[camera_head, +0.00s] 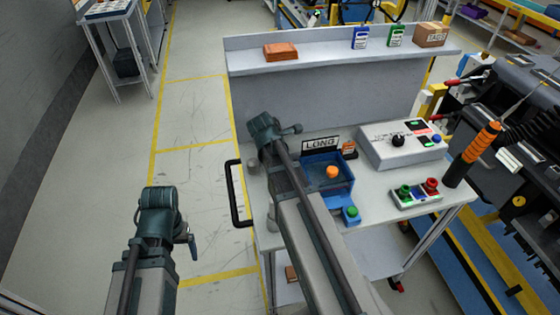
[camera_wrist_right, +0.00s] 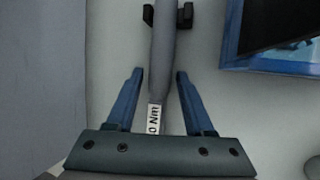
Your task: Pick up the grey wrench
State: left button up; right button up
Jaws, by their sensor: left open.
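The grey wrench (camera_wrist_right: 163,65) shows in the right wrist view as a straight grey handle with a white label reading "0 Nm". It runs up toward a black piece at the top edge. My right gripper (camera_wrist_right: 159,74) is open, with a blue finger on either side of the handle and narrow gaps between; I cannot tell how far above or around it the fingers are. In the head view my right arm covers that spot, and I cannot make out the wrench. My left gripper (camera_head: 190,241) is open and empty, over the floor left of the bench.
A blue bin (camera_head: 342,187) with an orange button stands right of my right arm, by a "LONG" sign (camera_head: 320,145). A control box (camera_head: 400,145), a button panel (camera_head: 415,194) and an orange-handled tool (camera_head: 474,150) are farther right. A shelf (camera_head: 340,59) rises behind.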

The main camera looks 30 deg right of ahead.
grip_shut()
dwell(1.1)
